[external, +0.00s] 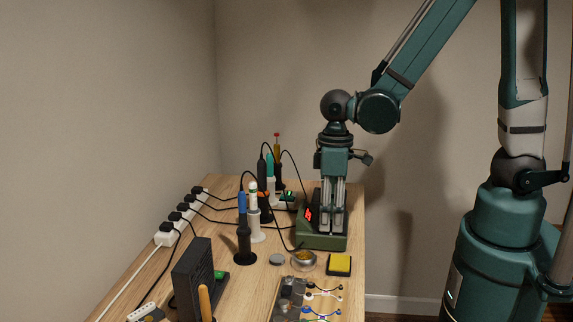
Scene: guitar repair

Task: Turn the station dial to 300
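The soldering station (320,241) is a green box with a dark front and a lit red display, at the right side of the workbench. The digits on the red display (309,213) are too small to read. My gripper (332,232) points straight down over the station, with its two silver fingers close together and their tips low at its top or front. The fingers cover part of the station, and I cannot make out the dial. I cannot tell whether the fingers touch the dial or hold it.
Several soldering irons in stands, including a blue-handled one (242,203), crowd the area left of the station. A metal bowl (303,263) and a yellow sponge (340,263) sit in front. A power strip (165,236) with cables runs along the left edge. A black fan-like box (193,275) stands near the front.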

